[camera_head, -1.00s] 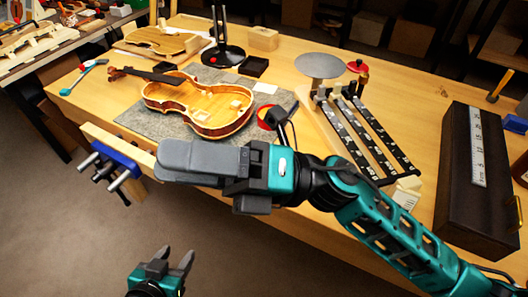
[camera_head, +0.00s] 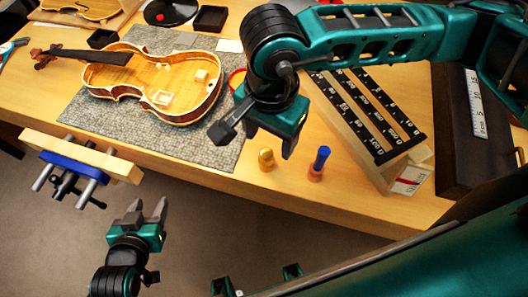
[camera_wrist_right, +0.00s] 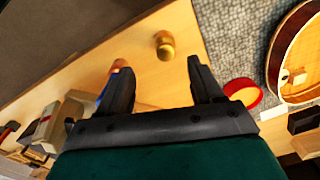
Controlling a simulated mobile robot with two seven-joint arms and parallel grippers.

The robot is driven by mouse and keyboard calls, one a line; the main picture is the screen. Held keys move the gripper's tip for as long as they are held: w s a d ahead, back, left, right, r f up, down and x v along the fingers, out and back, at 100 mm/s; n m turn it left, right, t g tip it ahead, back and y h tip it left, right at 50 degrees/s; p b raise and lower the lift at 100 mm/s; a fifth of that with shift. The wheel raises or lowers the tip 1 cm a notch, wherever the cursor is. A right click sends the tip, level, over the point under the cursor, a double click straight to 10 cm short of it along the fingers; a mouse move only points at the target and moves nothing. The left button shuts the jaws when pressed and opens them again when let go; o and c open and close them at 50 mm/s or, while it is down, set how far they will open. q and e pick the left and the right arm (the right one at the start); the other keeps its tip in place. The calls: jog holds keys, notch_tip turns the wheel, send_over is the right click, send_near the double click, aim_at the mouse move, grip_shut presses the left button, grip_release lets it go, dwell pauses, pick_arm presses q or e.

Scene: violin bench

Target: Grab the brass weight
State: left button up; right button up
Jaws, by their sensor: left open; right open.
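The brass weight (camera_head: 266,158), a small gold knobbed piece, stands upright on the bench near its front edge. My right gripper (camera_head: 256,142) is open and empty, just above and behind it in the head view. In the right wrist view the brass weight (camera_wrist_right: 164,45) shows beyond the fingertips, between the lines of the two fingers (camera_wrist_right: 160,64), with nothing touching it that I can see. My left gripper (camera_head: 150,208) is open and empty, low in front of the bench and far from the weight.
A blue-topped orange piece (camera_head: 319,163) stands close to the right of the weight. The violin (camera_head: 160,85) lies on a grey mat (camera_head: 205,142) to the left. A blue vise (camera_head: 75,172) juts from the bench front.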

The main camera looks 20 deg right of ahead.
aim_at(266, 152)
notch_tip(266, 152, down, 5)
jog(key=shift+r, duration=0.2)
jog(key=shift+w+a+f, duration=0.1)
jog(key=shift+w+f, duration=0.1)
jog(key=shift+f, duration=1.1)
jog(key=shift+w+f, duration=0.15)
jog(key=shift+f, duration=1.15)
grip_shut()
